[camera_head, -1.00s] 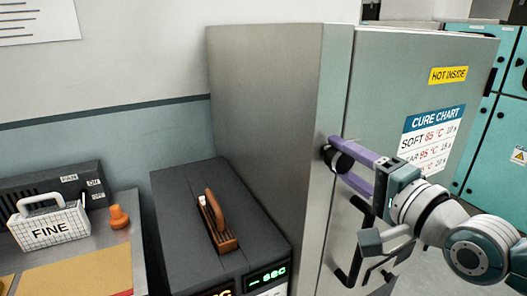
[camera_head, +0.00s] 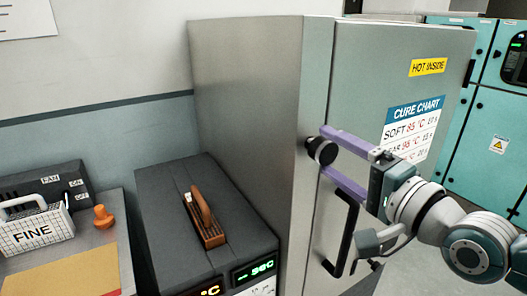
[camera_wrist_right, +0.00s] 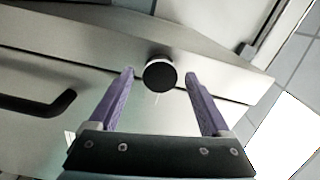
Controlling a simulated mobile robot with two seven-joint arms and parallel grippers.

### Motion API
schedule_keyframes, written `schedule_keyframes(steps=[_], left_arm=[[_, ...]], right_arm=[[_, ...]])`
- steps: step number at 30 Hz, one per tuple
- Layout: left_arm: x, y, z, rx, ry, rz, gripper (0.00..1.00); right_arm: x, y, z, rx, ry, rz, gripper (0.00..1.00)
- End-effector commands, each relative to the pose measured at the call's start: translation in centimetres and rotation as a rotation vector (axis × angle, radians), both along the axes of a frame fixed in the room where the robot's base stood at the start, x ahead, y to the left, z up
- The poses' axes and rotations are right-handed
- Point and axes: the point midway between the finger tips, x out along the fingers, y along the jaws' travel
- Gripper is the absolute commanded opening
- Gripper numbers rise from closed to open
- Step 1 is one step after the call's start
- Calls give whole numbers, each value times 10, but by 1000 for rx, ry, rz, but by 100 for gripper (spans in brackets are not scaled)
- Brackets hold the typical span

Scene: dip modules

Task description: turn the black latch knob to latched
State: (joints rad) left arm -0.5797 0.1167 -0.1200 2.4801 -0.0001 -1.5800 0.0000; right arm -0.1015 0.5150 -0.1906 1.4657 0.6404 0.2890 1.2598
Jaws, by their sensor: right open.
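The black latch knob (camera_head: 321,151) is a round knob on the front edge of the grey metal oven cabinet (camera_head: 245,110), beside its door (camera_head: 390,75). It also shows in the right wrist view (camera_wrist_right: 160,75), just beyond the fingertips and centred between them. My right gripper (camera_head: 325,150) is open, with its two purple fingers above and below the knob in the head view. In the right wrist view the open gripper (camera_wrist_right: 160,75) has a clear gap on both sides of the knob. My left gripper is not in view.
A black door handle (camera_head: 345,235) hangs below the right gripper. A dark box with a brown handle (camera_head: 205,215) and green display stands left of the cabinet. Teal cabinets (camera_head: 490,130) stand behind right.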

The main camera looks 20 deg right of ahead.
Motion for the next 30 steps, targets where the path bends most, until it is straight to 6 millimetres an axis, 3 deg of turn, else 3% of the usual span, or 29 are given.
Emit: schedule_keyframes(steps=[6,13,30], left_arm=[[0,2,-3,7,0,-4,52],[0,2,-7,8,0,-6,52],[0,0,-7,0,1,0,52]], right_arm=[[-41,-3,-2,-2,5,1,82],[-71,-6,-1,-2,2,1,82],[-79,-6,0,-2,0,0,82]])
